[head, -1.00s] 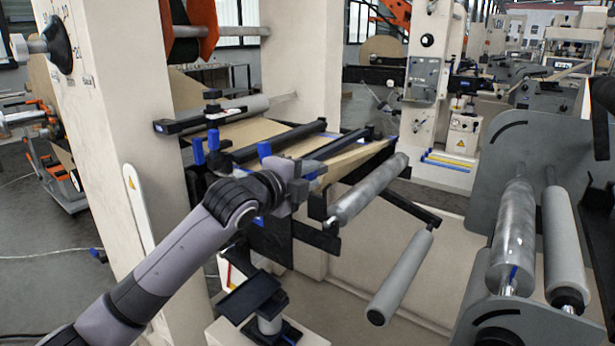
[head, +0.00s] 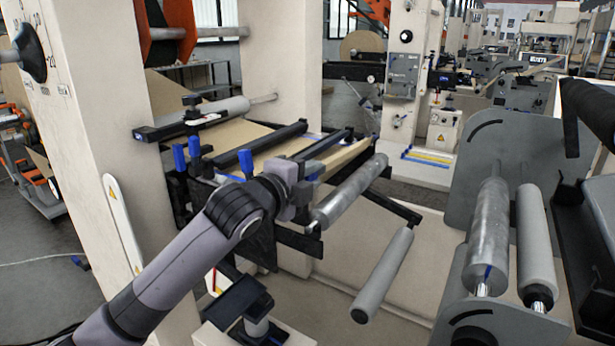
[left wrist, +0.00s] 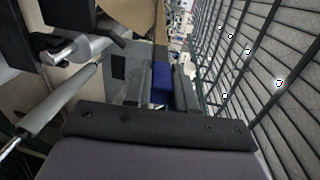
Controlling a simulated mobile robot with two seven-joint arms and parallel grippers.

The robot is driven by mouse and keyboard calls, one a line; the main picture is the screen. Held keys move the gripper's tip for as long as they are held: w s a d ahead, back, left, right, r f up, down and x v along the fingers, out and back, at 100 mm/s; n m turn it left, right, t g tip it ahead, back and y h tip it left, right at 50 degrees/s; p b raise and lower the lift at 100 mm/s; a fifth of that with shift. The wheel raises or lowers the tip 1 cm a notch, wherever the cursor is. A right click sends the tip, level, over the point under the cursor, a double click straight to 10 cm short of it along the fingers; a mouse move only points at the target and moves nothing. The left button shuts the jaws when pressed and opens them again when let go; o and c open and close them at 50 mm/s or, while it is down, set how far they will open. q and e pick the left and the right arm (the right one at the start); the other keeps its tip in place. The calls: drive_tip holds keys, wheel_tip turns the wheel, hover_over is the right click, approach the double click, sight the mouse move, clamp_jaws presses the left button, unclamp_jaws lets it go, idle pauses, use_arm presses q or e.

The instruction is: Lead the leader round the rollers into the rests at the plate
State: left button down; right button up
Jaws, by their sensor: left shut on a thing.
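The brown kraft leader (head: 345,158) runs over the dark bars of the unwind frame, left of centre in the head view. My left gripper (head: 310,178) is at its near edge, beside the silver roller (head: 350,192), and is shut on the leader's end. The fingertips are partly hidden. In the left wrist view a blue piece (left wrist: 161,82) shows between the fingers, with brown paper (left wrist: 128,12) beyond. A grey roller (head: 384,273) lies lower. Another silver roller (head: 489,230) and grey roller (head: 535,235) stand between side plates at right. I cannot identify the rests.
Grey side plates (head: 505,145) and a dark shelf-like part (head: 590,235) stand at right. A cream column (head: 95,130) rises at left. A small black tray on a post (head: 240,300) sits below my arm. A gap lies between the two roller groups.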

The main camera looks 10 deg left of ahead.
use_arm(q)
drive_tip(key=shift+s+d+f+m+t+h+b, duration=0.15)
drive_tip(key=shift+f+h+b, duration=0.25)
drive_tip(key=shift+b, duration=0.45)
drive_tip(key=shift+s+d+f+m+t+h+b, duration=0.1)
drive_tip(key=shift+f+m+t+h+b, duration=0.25)
drive_tip(key=shift+b, duration=0.45)
use_arm(e)
drive_tip(key=shift+f, duration=1.85)
drive_tip(key=shift+r, duration=0.1)
use_arm(q)
drive_tip(key=s+d+f, duration=0.1)
drive_tip(key=s+d, duration=0.1)
drive_tip(key=d, duration=0.4)
drive_tip(key=shift+f, duration=0.3)
drive_tip(key=shift+w+a, duration=0.1)
drive_tip(key=shift+a, duration=0.05)
use_arm(e)
drive_tip(key=shift+r, duration=0.1)
use_arm(q)
drive_tip(key=shift+w+a+h+p, duration=0.1)
drive_tip(key=shift+a+h+p, duration=0.3)
drive_tip(key=shift+p, duration=0.2)
use_arm(e)
drive_tip(key=shift+r, duration=0.45)
use_arm(q)
drive_tip(key=shift+f, duration=0.15)
use_arm(e)
drive_tip(key=shift+f, duration=0.1)
